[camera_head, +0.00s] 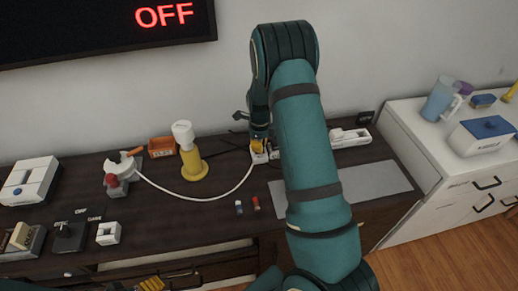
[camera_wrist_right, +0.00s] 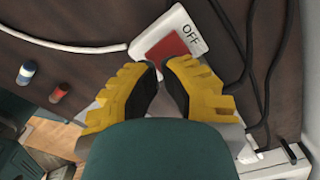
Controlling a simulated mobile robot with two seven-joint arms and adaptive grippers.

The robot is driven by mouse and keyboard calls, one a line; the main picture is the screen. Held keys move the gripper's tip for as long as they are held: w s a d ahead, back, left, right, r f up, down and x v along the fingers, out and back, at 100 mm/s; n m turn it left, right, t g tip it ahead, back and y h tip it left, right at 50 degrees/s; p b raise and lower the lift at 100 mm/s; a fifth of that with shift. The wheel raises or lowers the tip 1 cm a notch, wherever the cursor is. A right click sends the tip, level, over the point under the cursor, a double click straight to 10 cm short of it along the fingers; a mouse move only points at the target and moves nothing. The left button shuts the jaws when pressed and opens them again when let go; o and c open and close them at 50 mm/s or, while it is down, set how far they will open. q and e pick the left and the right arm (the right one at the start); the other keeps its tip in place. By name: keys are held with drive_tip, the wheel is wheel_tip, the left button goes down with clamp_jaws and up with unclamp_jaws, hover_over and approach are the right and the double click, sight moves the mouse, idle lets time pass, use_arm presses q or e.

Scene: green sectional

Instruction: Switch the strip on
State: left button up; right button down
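The white power strip (camera_wrist_right: 185,25) has a red rocker switch (camera_wrist_right: 166,48) beside the word OFF in the right wrist view. In the head view a small white end of the strip (camera_head: 259,158) shows below my right gripper. My right gripper (camera_wrist_right: 160,66) has its yellow fingertips close together, at the near edge of the red switch; contact cannot be told. Nothing shows between the fingers. The rest of the strip is hidden behind the gripper and arm. Yellow fingers of my left gripper (camera_head: 151,285) show at the head view's bottom edge; their opening is unclear.
A wall screen (camera_head: 110,25) reads OFF in red. A white cord (camera_head: 200,199) runs to a red-and-white device (camera_head: 116,178). Black cables (camera_wrist_right: 245,50) lie beside the strip.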

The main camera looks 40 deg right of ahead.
drive_tip(key=shift+f+b, duration=0.6)
drive_tip(key=shift+f, duration=0.5)
idle(0.5)
drive_tip(key=shift+r, duration=0.15)
wheel_tip(320, 180, up, 5)
drive_tip(key=p, duration=0.4)
drive_tip(key=shift+p, duration=0.35)
drive_tip(key=shift+r+p, duration=0.8)
drive_tip(key=shift+r, duration=0.15)
drive_tip(key=shift+f, duration=0.1)
